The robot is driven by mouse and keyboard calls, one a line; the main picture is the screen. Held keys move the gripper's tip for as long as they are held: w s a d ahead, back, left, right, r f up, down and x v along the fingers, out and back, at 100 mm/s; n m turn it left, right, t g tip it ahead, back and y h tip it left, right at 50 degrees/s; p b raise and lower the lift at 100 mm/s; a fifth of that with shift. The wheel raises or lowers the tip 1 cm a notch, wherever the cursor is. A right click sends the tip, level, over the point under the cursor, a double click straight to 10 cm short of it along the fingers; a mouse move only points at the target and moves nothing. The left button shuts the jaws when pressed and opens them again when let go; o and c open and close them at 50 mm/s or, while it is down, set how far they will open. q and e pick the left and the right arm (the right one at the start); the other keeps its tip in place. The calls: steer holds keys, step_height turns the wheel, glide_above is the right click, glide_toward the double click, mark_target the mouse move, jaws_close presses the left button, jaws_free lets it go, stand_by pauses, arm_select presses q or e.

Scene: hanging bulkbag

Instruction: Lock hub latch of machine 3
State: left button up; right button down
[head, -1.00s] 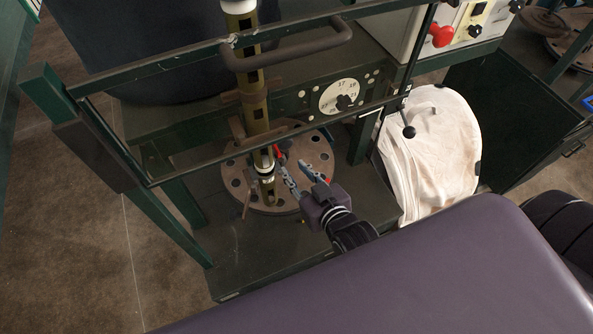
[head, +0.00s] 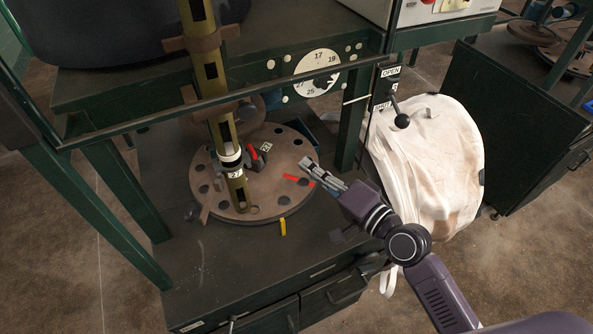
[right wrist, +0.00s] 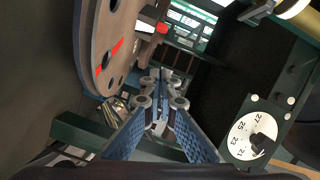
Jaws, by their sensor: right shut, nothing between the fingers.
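The round brown hub disc (head: 272,202) with holes lies flat on the dark green bench, around the foot of an olive post (head: 213,95) labelled 27. A small dark latch piece with a red part (head: 253,152) sits on the disc right of the post. A red strip (head: 297,180) marks the disc's right rim; it also shows in the right wrist view (right wrist: 108,57). My right gripper (head: 306,165) is shut and empty, its tips at the disc's right edge. Whether they touch it is unclear. My left gripper is out of view.
A green frame bar (head: 270,88) crosses above the disc, with a numbered dial (head: 316,70) behind. A black-knobbed lever (head: 401,120) by an OPEN label and a white bag (head: 435,165) stand right. A yellow tab (head: 283,227) is at the disc's front edge.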

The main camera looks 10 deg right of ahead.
mark_target(252, 151)
steer(key=shift+w, duration=0.1)
steer(key=shift+w+a+r, duration=0.1)
steer(key=shift+w+a, duration=0.05)
steer(key=shift+w, duration=0.1)
steer(key=x, duration=0.8)
steer(key=shift+w+a+b, duration=0.2)
steer(key=shift+a+b, duration=0.1)
steer(key=a, duration=0.1)
steer(key=a+f, duration=0.1)
steer(key=a, duration=0.1)
steer(key=shift+s, duration=0.2)
steer(key=shift+s+a+f, duration=0.1)
steer(key=shift+s+a, duration=0.15)
steer(key=shift+a, duration=0.2)
steer(key=shift+m+p, duration=0.4)
steer(key=shift+p, duration=0.1)
steer(key=shift+s+a+t+h, duration=0.1)
steer(key=shift+t+h, duration=0.2)
